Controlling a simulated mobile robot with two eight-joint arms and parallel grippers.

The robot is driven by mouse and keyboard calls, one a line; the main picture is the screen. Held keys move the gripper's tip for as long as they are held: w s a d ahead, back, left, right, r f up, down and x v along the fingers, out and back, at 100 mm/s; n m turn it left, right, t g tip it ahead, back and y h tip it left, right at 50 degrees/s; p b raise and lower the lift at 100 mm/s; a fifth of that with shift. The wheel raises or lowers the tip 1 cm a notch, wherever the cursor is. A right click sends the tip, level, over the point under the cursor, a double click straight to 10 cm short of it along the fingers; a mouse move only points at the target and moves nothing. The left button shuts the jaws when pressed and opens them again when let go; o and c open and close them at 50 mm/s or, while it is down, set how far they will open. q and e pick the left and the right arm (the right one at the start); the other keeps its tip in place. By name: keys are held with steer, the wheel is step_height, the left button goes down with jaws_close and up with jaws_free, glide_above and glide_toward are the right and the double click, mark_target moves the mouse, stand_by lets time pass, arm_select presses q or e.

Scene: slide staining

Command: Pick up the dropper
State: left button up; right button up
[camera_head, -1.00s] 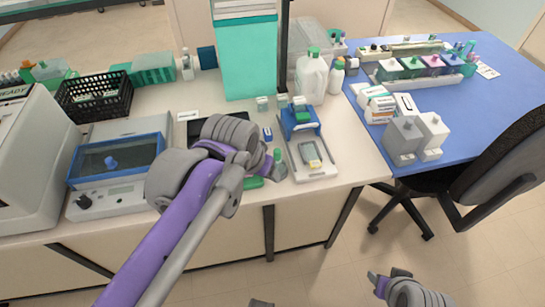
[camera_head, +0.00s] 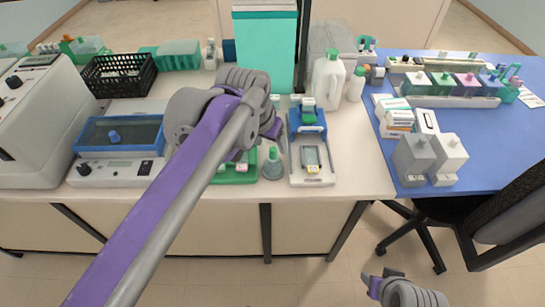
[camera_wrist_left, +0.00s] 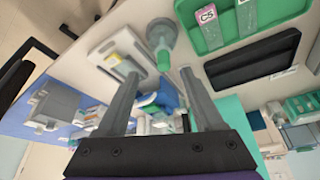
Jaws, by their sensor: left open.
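The dropper appears to be the small grey bottle with a green tip (camera_head: 272,165), standing on the white bench between a green tray and a white device. In the left wrist view the grey bottle with its green tip (camera_wrist_left: 161,36) lies just beyond and between my fingertips, not touching them. My left gripper (camera_wrist_left: 158,75) is open and empty. In the head view my left gripper (camera_head: 275,130) is just behind the bottle, partly hidden by my own wrist. My right gripper (camera_head: 372,284) shows only partly at the bottom edge, and its jaws are unclear.
The green tray (camera_head: 238,172) with slides lies left of the bottle. Behind are a white jug (camera_head: 327,80) and a teal box (camera_head: 264,55). A blue table (camera_head: 490,140) with staining jars is at the right.

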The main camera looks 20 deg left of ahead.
mark_target(273, 149)
arm_select(q)
steer(key=x, duration=0.7)
steer(key=shift+w+a+r+b, duration=0.1)
steer(key=shift+w+a+b, duration=0.2)
steer(key=shift+b, duration=0.05)
jaws_close()
